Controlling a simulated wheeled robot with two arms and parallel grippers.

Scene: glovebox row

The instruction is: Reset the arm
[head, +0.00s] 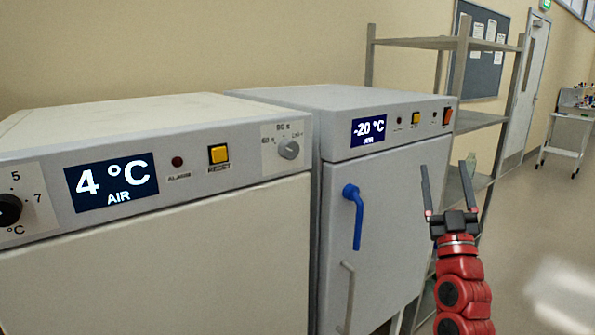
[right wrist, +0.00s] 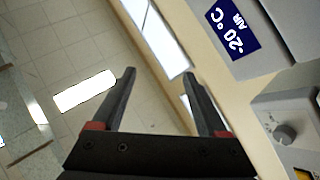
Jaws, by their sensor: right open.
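My right gripper (head: 448,188) is raised in front of the grey -20 °C cabinet (head: 385,190), at its right side in the head view. Its two fingers are apart with nothing between them. My left gripper is in neither view.
A cream 4 °C cabinet (head: 180,265) stands at the left, with a yellow reset button (head: 218,154) and dials. The -20 °C cabinet has a blue door handle (head: 355,212). A metal shelf rack (head: 470,120) stands behind. Open floor (head: 530,230) lies at the right.

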